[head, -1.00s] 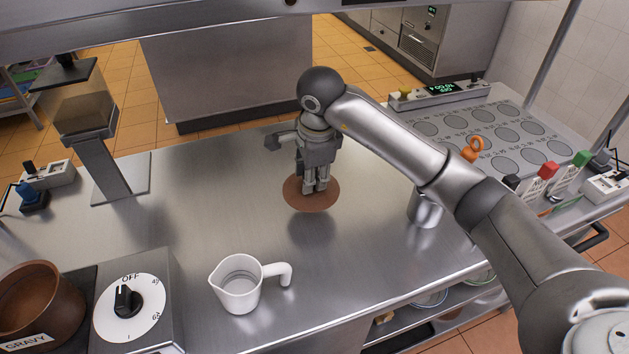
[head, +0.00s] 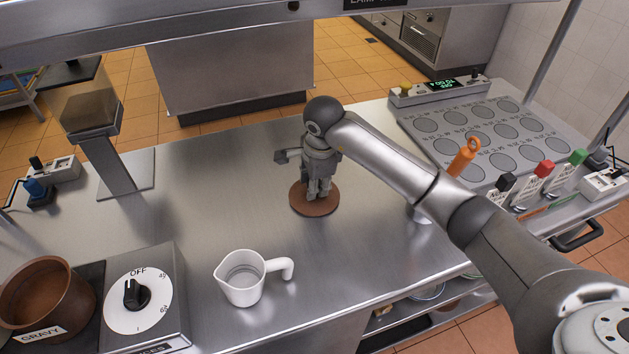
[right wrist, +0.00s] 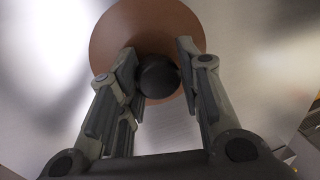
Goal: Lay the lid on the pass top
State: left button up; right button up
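The lid (head: 302,205) is a round brown disc over the middle of the steel pass top (head: 210,195). In the right wrist view, the lid (right wrist: 112,32) shows its dark round knob (right wrist: 158,78) between the fingers. My right gripper (head: 318,192) points down above the lid. In the right wrist view, my right gripper (right wrist: 158,75) has one finger on each side of the knob, closed against it. The lid looks level and very close to the pass top; whether it touches is unclear. My left gripper is out of view.
A white jug (head: 240,280) stands in front of the lid. A dial box (head: 140,300) and brown gravy pot (head: 45,300) are at front left, a lamp stand (head: 108,160) at back left. A metal cup (head: 421,214) is partly behind my arm. A plate with round recesses (head: 490,135) lies right.

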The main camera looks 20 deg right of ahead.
aim_at(318, 200)
jog(key=o, duration=0.4)
jog(key=shift+r, duration=0.15)
jog(key=shift+r, duration=0.35)
jog(key=b+v, duration=0.3)
jog(key=v, duration=0.8)
jog(key=shift+s+r, duration=0.1)
